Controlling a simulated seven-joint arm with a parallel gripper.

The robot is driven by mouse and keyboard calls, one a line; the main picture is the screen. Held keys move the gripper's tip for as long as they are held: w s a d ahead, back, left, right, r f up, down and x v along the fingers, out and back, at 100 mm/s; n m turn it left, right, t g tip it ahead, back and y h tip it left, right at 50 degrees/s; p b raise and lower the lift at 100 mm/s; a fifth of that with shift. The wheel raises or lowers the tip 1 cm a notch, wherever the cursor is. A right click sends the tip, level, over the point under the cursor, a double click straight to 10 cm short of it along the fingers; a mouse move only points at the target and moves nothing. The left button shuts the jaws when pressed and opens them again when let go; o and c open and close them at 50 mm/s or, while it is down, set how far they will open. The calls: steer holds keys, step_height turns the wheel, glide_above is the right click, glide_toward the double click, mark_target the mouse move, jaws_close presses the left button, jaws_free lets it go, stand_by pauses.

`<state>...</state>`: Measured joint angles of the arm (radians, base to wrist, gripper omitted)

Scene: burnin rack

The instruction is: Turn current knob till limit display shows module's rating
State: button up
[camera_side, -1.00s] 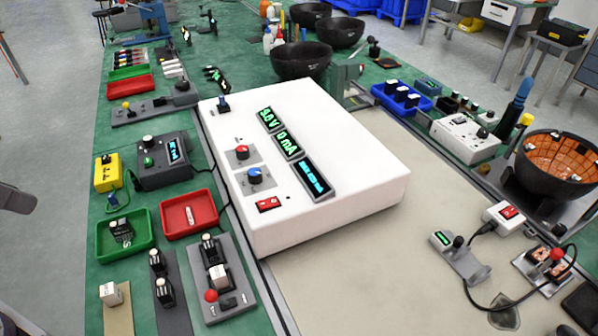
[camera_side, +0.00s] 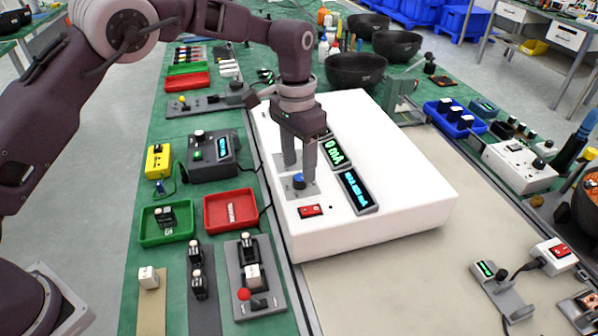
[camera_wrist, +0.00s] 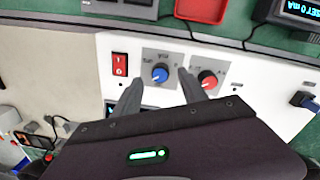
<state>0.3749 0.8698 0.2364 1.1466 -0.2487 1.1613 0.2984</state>
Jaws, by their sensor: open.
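The white supply box (camera_side: 395,185) carries a blue knob (camera_side: 299,181) on a grey plate. The wrist view shows this blue knob (camera_wrist: 160,74) and a red knob (camera_wrist: 208,79) beside it. My gripper (camera_side: 299,168) points down over the blue knob. In the wrist view its open fingers (camera_wrist: 159,90) stand to either side of the blue knob's line; I cannot tell whether they touch it. A blue-lit display (camera_side: 356,190) on the box has text too small to read surely. The arm hides the red knob in the side view.
A red rocker switch (camera_side: 311,211) sits near the blue knob. A grey device with a display (camera_side: 212,155), a red tray (camera_side: 231,211) and a green tray (camera_side: 166,222) stand left of the box. A grey fixture holds a white block (camera_side: 253,275). The beige mat at right has clear space.

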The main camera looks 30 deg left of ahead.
mark_target(299, 178)
steer(key=shift+f, duration=1.55)
jaws_close()
steer(key=shift+n, duration=0.3)
steer(key=n, duration=0.4)
steer(key=shift+d+n, duration=0.1)
steer(key=shift+n, duration=0.2)
steer(key=shift+s+n, duration=0.1)
steer(key=shift+n, duration=2.1)
steer(key=shift+r, duration=0.1)
jaws_free()
